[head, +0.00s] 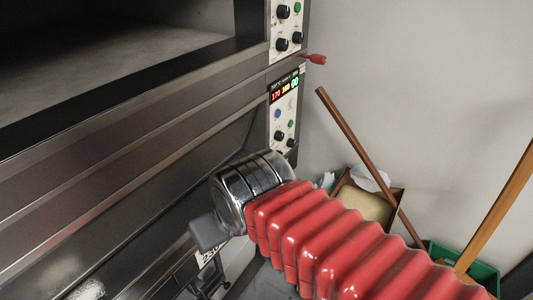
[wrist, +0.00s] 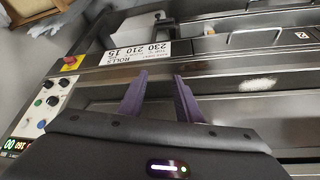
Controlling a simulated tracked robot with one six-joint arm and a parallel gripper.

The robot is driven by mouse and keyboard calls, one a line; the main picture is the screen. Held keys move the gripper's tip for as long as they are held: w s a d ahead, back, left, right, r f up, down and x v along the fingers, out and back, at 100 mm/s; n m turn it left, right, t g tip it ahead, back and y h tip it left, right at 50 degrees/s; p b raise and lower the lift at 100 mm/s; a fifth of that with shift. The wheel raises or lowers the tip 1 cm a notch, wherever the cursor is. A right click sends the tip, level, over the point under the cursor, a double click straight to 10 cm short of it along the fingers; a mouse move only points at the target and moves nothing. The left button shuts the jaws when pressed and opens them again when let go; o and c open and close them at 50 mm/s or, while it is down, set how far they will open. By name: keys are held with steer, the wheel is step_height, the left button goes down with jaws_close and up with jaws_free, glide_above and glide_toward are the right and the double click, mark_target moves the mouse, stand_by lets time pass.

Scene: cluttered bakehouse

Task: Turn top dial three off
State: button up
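The oven's upper control panel (head: 288,27) is at the top of the head view, cut off by the frame edge, with black dials (head: 283,12) and a green button. A lower panel (head: 284,110) has a lit display (head: 285,88), coloured buttons and black dials (head: 278,137). Which dial is the third of the top ones, and its setting, I cannot tell. A panel with several dials (wrist: 50,101) also shows at the left of the wrist view. My gripper (wrist: 157,77) is open and empty, its two purple fingers apart, away from the dials. In the head view its fingers are mostly hidden.
A red knob (head: 317,59) juts from the oven's right edge. A "ROLLS" label (wrist: 137,53) lies beyond my fingers. A wooden pole (head: 360,150) leans by a cardboard box (head: 345,190) and green crate (head: 480,272). Bare wall is right of the oven.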

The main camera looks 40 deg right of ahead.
steer(key=shift+w, duration=0.3)
